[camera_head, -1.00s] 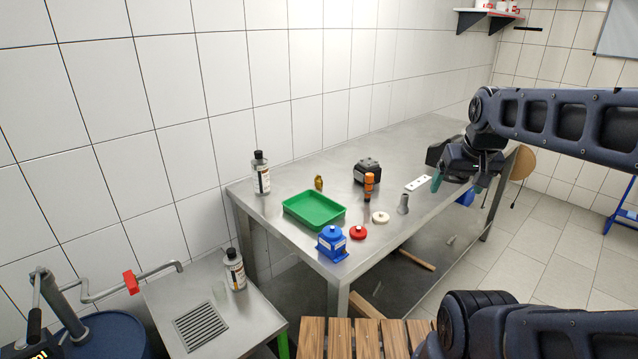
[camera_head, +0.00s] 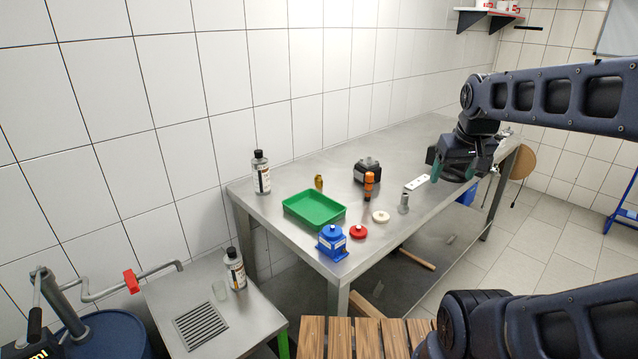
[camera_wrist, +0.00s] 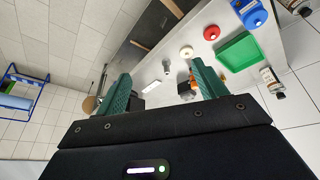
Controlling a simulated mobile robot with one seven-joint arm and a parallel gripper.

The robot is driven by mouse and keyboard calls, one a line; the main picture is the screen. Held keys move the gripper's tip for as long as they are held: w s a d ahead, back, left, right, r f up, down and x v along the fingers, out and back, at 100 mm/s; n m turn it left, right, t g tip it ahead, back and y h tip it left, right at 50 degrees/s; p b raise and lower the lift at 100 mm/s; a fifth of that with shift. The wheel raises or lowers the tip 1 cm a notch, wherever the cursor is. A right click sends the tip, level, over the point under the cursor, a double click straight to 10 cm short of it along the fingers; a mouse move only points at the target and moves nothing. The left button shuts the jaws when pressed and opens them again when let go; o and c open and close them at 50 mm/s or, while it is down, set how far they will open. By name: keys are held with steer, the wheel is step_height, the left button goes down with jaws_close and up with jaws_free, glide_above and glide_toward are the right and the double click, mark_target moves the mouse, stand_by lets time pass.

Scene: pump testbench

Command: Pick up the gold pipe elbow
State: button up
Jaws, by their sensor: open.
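The gold pipe elbow (camera_head: 319,183) stands on the metal table behind the green tray, in the head view. It is small and brownish gold. My gripper (camera_head: 455,172) is open and empty above the right part of the table, well to the right of the elbow, with the black pump part and the orange-topped item between them. In the wrist view my gripper (camera_wrist: 163,84) shows two green fingers spread wide with nothing between them. I cannot make out the elbow clearly in that view.
The green tray (camera_head: 313,210), blue part (camera_head: 332,243), red disc (camera_head: 358,232), cream ring (camera_head: 380,217), grey metal part (camera_head: 403,204), orange-topped item (camera_head: 368,186), black pump part (camera_head: 368,170) and white plate (camera_head: 417,182) lie on the table. A bottle (camera_head: 261,173) stands left of the elbow.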

steer(key=w+a+r+n, duration=0.2)
steer(key=w+n, duration=0.1)
steer(key=w, duration=0.4)
steer(key=n+h, duration=0.2)
steer(key=n, duration=2.2)
glide_above(319, 178)
steer(key=s+a, duration=0.3)
steer(key=s, duration=0.1)
step_height(319, 178, down, 23)
steer(key=shift+g+h, duration=0.3)
steer(key=shift+g, duration=0.1)
steer(key=shift+w+x, duration=0.2)
steer(key=shift+x, duration=4.95)
steer(key=shift+d+r, duration=0.1)
steer(key=shift+d, duration=0.05)
steer(key=c, duration=1.3)
